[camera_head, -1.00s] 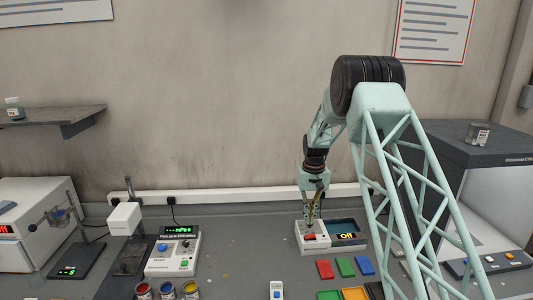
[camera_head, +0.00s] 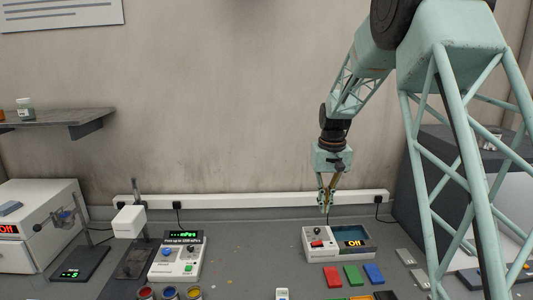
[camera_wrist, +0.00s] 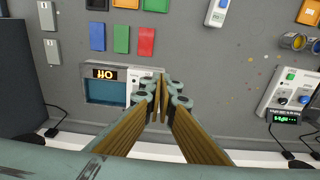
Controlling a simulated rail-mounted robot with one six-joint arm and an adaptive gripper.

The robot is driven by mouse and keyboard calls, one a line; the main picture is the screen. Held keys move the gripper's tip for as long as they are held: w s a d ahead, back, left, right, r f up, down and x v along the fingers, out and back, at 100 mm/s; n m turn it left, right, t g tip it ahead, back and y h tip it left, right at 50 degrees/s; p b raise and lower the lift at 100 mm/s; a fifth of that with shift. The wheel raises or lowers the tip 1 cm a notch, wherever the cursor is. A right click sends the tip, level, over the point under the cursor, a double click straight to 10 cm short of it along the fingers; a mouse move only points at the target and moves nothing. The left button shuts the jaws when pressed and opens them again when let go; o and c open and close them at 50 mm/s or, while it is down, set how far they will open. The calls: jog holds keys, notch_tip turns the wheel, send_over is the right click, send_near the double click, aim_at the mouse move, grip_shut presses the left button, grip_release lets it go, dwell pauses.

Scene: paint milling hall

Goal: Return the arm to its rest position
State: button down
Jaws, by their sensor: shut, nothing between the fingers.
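My gripper (camera_head: 326,206) hangs from my arm above the back of the bench, pointing down. Its fingers are shut with nothing between them, and the closed tips also show in the wrist view (camera_wrist: 159,78). Below it stands a white device (camera_head: 315,243) with a red switch and a dark blue-green basin (camera_head: 357,233). Its display reads "Off" in orange. The fingertips are above this device and apart from it. In the wrist view the device's display (camera_wrist: 104,73) shows upside down, and the fingers cover part of its white side.
Red (camera_head: 332,277), green (camera_head: 353,275) and blue (camera_head: 373,273) plates lie in front of the device. A white meter (camera_head: 176,261) with a green display and open paint cans (camera_head: 194,293) are to the left. A shelf (camera_head: 55,118) juts from the wall. The space above the bench is free.

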jog(key=s+r+t+b, duration=0.1)
jog(key=s+r+b, duration=0.1)
jog(key=s+r, duration=0.5)
jog(key=s+r+b, duration=0.2)
jog(key=s, duration=1)
jog(key=s+r+t+b, duration=0.1)
jog(key=s+r+b, duration=0.1)
jog(key=s+r, duration=0.5)
jog(key=s+f+b, duration=0.3)
jog(key=s+f, duration=0.1)
jog(key=s, duration=1.2)
jog(key=s+f+t+b, duration=0.1)
jog(key=s+f+b, duration=0.2)
jog(key=s, duration=1.3)
jog(key=shift+s+f, duration=0.35)
jog(key=shift+f, duration=0.5)
